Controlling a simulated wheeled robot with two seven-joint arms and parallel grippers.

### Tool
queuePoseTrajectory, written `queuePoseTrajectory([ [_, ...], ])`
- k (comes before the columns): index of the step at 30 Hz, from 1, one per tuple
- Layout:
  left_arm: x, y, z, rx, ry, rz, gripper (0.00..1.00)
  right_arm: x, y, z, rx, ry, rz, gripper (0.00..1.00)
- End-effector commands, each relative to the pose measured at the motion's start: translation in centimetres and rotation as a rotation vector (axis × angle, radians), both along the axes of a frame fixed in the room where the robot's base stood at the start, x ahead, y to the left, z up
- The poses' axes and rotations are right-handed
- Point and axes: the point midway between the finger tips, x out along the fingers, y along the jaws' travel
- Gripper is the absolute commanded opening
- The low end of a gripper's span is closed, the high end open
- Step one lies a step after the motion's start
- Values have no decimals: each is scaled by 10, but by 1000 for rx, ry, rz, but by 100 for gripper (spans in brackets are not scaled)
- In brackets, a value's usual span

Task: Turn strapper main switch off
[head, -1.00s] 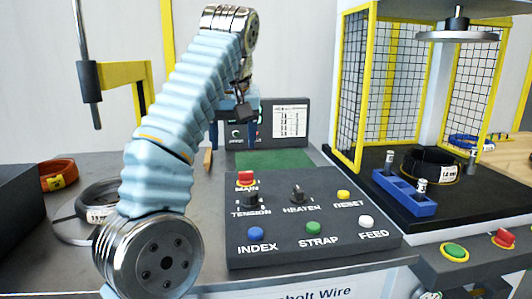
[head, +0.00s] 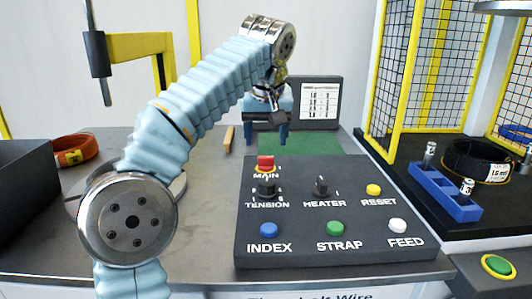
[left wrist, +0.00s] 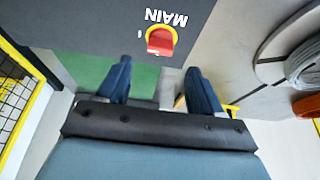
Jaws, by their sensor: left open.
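The main switch (head: 265,164) is a red handle on a yellow plate at the back left of the dark control panel (head: 310,254), above the word MAIN. It also shows in the left wrist view as a red and yellow switch (left wrist: 161,40) near the top centre, beyond the fingertips. My left gripper (head: 268,139) has two blue fingers, open and empty, behind and above the switch. In the left wrist view the fingers of my left gripper (left wrist: 157,78) stand apart, with green surface between them. My right gripper is not in view.
Close to the switch are the tension knob (head: 267,187) and heater knob (head: 321,187). The panel also has blue, green, white and yellow buttons. A green mat (head: 315,146) lies behind. A yellow mesh guard (head: 432,70) stands at the right.

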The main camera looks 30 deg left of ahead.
Motion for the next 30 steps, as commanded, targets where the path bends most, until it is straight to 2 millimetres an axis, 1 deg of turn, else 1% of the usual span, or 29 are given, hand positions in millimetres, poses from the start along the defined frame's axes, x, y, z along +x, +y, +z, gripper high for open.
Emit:
queuePoseTrajectory([
  [1, 2, 3, -11, -1, 3, 3, 66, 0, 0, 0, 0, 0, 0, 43],
  [3, 8, 6, -24, 0, 4, 1, 66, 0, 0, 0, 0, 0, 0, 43],
  [6, 13, 9, -40, 0, 2, 0, 66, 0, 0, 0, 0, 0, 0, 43],
  [9, 17, 11, -50, -1, 2, 1, 66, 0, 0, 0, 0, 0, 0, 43],
  [13, 19, 12, -56, -2, 0, -1, 66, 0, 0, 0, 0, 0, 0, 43],
  [20, 20, 12, -57, -2, 0, -1, 66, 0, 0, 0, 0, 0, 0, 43],
  [21, 20, 12, -57, -2, 0, -1, 64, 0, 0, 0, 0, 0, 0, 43],
  [29, 20, 12, -57, -2, 0, -1, 25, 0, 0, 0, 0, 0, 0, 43],
  [30, 20, 12, -57, -2, 0, -1, 18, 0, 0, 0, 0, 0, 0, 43],
])
